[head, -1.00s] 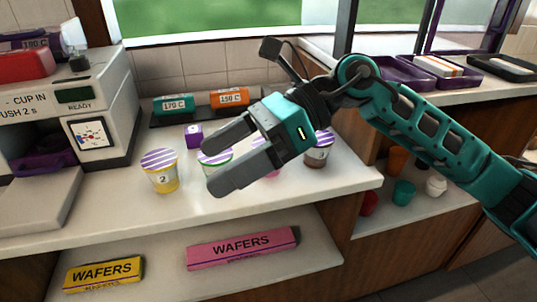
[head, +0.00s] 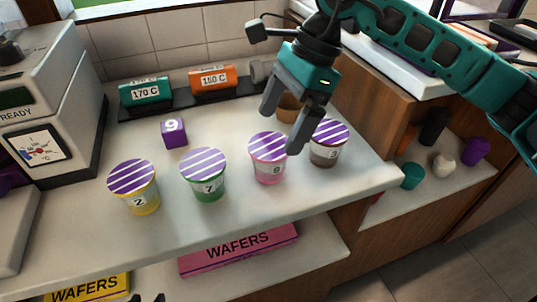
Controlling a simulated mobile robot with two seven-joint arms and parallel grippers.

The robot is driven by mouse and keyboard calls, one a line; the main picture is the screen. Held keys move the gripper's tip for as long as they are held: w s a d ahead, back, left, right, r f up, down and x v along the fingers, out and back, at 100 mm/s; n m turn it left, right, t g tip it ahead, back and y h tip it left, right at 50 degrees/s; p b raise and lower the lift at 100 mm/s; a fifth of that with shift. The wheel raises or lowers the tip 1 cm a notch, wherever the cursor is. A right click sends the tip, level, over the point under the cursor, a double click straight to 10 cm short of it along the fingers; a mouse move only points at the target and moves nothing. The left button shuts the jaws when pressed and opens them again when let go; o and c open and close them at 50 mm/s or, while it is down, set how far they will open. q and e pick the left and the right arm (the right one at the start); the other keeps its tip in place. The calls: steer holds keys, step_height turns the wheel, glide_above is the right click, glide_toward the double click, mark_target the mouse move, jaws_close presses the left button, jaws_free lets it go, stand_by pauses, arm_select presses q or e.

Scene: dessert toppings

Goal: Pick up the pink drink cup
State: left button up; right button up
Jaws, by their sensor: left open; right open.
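The pink drink cup (head: 268,172) stands upright on the white counter, with a purple-and-white striped lid and a number label that I cannot read surely. It is third from the left in a row of striped-lid cups. My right gripper (head: 281,131) is open and empty, pointing down at the cup's upper right. One finger shows behind the lid and the other overlaps the lid's right edge; I cannot tell whether it touches. My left gripper (head: 149,298) shows only as two dark, separated tips at the bottom edge.
A yellow cup (head: 142,201), green cup (head: 209,190) and brown cup (head: 325,156) stand in the row. A pink wafers box (head: 238,250) lies on the lower shelf.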

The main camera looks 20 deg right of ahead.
mark_target(272, 145)
steer(key=x, duration=0.8)
steer(key=shift+s+a+r, duration=0.1)
steer(key=shift+s, duration=0.05)
steer(key=c, duration=1.1)
